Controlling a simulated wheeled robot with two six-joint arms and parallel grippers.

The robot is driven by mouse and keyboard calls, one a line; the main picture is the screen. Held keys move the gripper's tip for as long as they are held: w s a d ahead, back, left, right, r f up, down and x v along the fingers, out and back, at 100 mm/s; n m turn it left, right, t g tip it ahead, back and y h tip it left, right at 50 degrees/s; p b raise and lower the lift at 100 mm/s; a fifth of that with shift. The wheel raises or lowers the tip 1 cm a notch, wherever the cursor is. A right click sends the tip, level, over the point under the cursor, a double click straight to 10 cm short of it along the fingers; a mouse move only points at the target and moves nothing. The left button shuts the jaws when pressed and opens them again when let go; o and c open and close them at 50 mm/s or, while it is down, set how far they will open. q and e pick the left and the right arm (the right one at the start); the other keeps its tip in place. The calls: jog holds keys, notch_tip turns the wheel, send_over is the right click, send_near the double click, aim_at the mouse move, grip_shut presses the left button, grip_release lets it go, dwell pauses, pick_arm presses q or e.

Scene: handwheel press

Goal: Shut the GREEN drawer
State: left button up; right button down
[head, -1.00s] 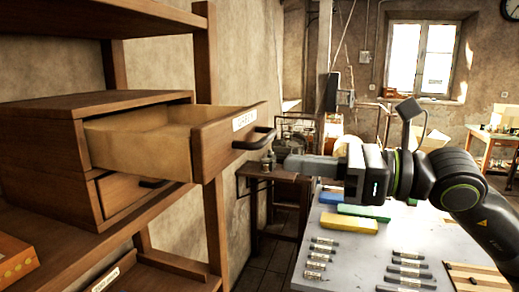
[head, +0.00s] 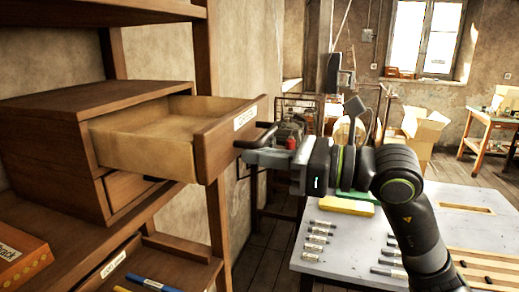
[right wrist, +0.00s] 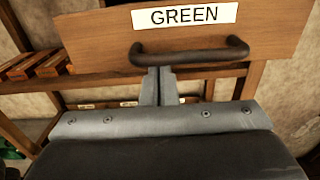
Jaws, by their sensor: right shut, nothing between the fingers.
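The green drawer (head: 170,135) is the upper drawer of a wooden cabinet (head: 50,150) on the shelf, and it stands pulled out far, its box empty. Its front carries a label reading GREEN (right wrist: 185,15) and a dark bar handle (right wrist: 190,52) in the right wrist view. My right gripper (head: 250,155) is shut and empty, its tips at the handle. In the right wrist view the closed fingertips (right wrist: 159,72) are just below the handle's left half; I cannot tell whether they touch it. My left gripper is not in view.
A lower drawer (head: 125,188) sits beneath the green one. An orange box (head: 22,255) lies on the shelf at left. A grey table (head: 345,235) with several small cylinders and a yellow block (head: 347,206) stands at right. A shelf post (head: 217,225) rises beside the drawer front.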

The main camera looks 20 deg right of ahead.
jog(key=shift+w+a, duration=0.1)
jog(key=shift+a, duration=0.05)
jog(key=shift+a, duration=0.1)
dwell(0.3)
jog(key=b+x, duration=0.6)
jog(key=x, duration=0.7)
jog(key=shift+w+a+f+b, duration=0.15)
jog(key=shift+w+a+b, duration=0.05)
jog(key=shift+b, duration=0.1)
jog(key=shift+w+a, duration=0.25)
jog(key=shift+a, duration=0.1)
jog(key=shift+d, duration=0.2)
